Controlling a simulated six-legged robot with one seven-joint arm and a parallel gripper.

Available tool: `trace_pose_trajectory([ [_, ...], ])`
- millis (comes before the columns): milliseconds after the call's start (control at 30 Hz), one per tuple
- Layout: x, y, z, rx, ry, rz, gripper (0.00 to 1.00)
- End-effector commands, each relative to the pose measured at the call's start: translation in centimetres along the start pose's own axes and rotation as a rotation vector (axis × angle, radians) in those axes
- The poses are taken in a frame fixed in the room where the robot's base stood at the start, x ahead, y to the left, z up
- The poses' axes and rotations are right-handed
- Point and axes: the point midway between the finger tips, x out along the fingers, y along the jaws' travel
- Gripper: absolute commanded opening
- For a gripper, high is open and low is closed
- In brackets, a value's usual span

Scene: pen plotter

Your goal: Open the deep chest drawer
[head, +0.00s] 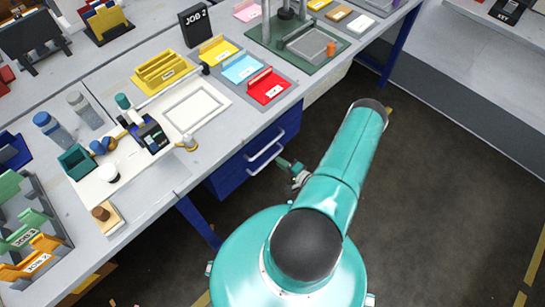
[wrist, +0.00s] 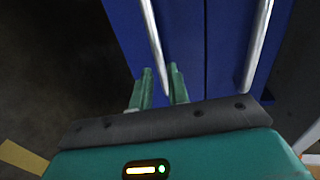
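The blue drawer chest (head: 232,175) stands under the table's front edge, with two silver bar handles. The upper handle (head: 264,146) and lower handle (head: 266,160) show in the head view. Both drawer fronts look shut. My gripper (head: 281,163) is just in front of the lower handle, at its right end. In the wrist view, my gripper's two green fingers (wrist: 162,72) are apart. One silver handle (wrist: 152,35) runs down to the space between them, close to the right finger; contact cannot be told. The other handle (wrist: 258,45) is farther right, clear of the fingers.
The table (head: 225,118) above the chest carries a plotter, several coloured trays and other desk items. A blue table leg (head: 198,222) stands left of the chest. The dark floor (head: 430,190) in front and to the right is clear.

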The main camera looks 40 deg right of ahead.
Motion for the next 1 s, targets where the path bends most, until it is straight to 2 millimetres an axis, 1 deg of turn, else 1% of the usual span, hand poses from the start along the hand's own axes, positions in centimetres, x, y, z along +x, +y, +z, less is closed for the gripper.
trace_pose_trajectory([
  [33, 1.1, 0.0, 0.1, 0.0, -0.003, -0.002, 0.17],
  [100, 2.4, 0.0, 0.1, 0.0, -0.003, -0.002, 0.17],
  [200, 3.9, 0.0, 0.1, 0.0, -0.003, -0.001, 0.17],
  [333, 5.2, -0.1, 0.1, 0.001, -0.002, 0.0, 0.17],
  [633, 5.5, -0.1, 0.1, 0.001, -0.001, 0.0, 0.17],
  [667, 5.5, -0.1, 0.1, 0.001, -0.001, 0.0, 0.15],
  [700, 5.5, -0.1, 0.1, 0.001, -0.001, 0.0, 0.07],
  [733, 5.5, -0.1, 0.1, 0.001, -0.001, 0.0, 0.01],
  [767, 5.5, -0.1, 0.1, 0.001, -0.001, 0.0, 0.0],
  [1000, 5.4, 0.0, 0.1, 0.001, -0.001, 0.0, 0.0],
])
